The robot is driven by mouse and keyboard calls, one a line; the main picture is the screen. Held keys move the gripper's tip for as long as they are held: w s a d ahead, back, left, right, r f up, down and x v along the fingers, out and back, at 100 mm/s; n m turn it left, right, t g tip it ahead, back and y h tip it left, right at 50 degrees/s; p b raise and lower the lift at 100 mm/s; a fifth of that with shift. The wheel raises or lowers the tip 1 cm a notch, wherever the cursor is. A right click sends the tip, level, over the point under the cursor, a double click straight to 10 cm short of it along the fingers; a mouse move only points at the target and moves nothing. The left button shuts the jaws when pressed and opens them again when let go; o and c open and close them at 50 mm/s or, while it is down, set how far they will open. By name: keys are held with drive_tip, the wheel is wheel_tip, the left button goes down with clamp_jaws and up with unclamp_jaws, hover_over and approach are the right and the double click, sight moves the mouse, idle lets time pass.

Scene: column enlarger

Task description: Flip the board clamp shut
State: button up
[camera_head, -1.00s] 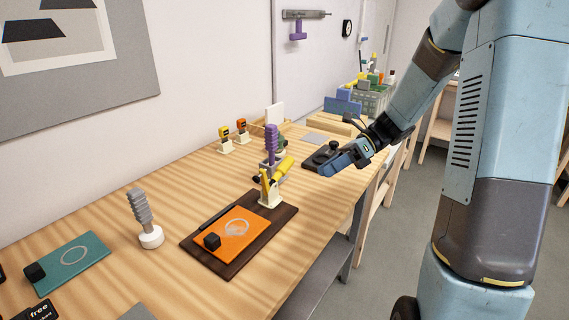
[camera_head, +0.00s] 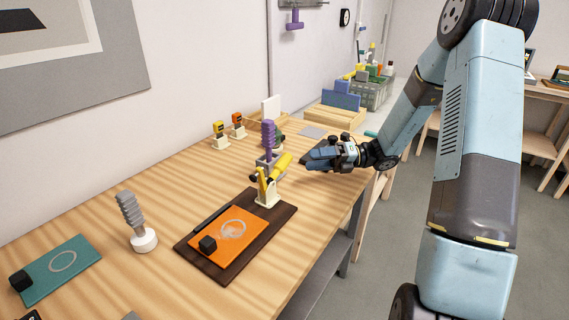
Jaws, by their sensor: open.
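The board clamp has a cream base (camera_head: 267,197) and a yellow handle (camera_head: 280,166) that sticks up and leans to the right. It stands at the far end of a dark brown board (camera_head: 275,223) with an orange plate (camera_head: 234,236) on it. My gripper (camera_head: 309,160) is open and empty above the table, just to the right of the yellow handle. A small gap shows between them in this view, but their distance in depth is hard to tell.
A purple-handled tool (camera_head: 268,136) stands just behind the clamp. A grey-handled tool (camera_head: 129,208) stands left of the board. A teal plate (camera_head: 66,262) lies at the near left. The wooden table (camera_head: 165,185) is clear between them.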

sight(284, 163)
drive_tip(key=a, duration=0.6)
drive_tip(key=s+a, duration=0.1)
drive_tip(key=a, duration=0.2)
drive_tip(key=shift+a, duration=0.4)
clamp_jaws()
